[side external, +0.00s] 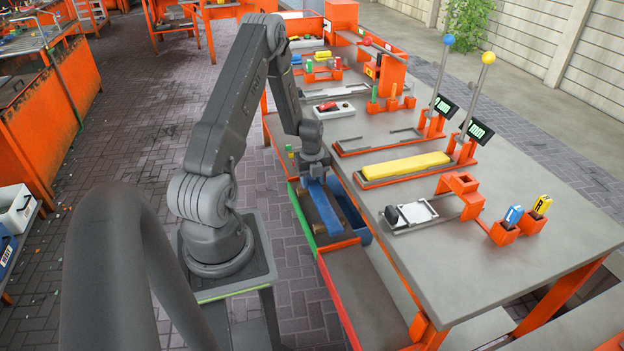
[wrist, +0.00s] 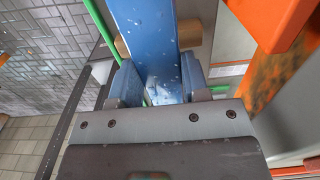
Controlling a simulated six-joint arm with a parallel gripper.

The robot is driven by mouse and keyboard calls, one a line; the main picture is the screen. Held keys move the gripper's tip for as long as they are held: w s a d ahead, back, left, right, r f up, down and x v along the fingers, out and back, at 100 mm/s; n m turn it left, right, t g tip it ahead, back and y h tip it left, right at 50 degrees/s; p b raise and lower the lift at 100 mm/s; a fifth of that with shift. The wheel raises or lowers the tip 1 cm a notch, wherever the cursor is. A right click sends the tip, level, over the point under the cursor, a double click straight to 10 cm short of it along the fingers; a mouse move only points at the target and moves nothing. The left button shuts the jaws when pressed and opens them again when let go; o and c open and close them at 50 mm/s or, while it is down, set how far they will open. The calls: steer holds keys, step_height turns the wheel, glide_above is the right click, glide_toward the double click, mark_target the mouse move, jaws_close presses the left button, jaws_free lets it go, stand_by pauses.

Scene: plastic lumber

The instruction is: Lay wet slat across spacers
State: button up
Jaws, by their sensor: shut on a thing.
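The wet slat (side external: 325,207) is a long blue bar beside the table's left edge, above the green-edged bay. In the wrist view the blue slat (wrist: 152,45) carries pale droplets and runs away from between the fingers. My gripper (side external: 314,172) is at its far end in the side view. In the wrist view my gripper (wrist: 160,82) is shut on the slat, with a blue pad on each side. A tan spacer (wrist: 190,34) shows beyond the fingers, crossing beneath the slat. I cannot tell whether the slat touches it.
A green rail (side external: 301,215) edges the bay, and a blue bin (side external: 351,212) stands on its right. An orange-red-edged tray (side external: 360,290) lies nearer the camera.

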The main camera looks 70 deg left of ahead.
steer(key=shift+f, duration=0.65)
steer(key=o, duration=1.1)
step_height(320, 180, up, 14)
steer(key=shift+f, duration=0.1)
steer(key=w+d+r+n+t+y, duration=0.1)
steer(key=w+d+r+n+t, duration=0.2)
steer(key=d+r+n, duration=1.05)
steer(key=s+d+r+n+t, duration=0.1)
steer(key=s+d+r, duration=0.1)
steer(key=d, duration=0.5)
steer(key=s+d+r+n, duration=0.2)
steer(key=s+d+r, duration=0.1)
steer(key=s+d, duration=0.2)
steer(key=s+d+r+n+t+h, duration=0.1)
steer(key=s+d+r, duration=0.2)
steer(key=d, duration=0.6)
steer(key=shift+s+n+t, duration=0.25)
steer(key=shift+s+t, duration=0.05)
steer(key=shift+s, duration=0.25)
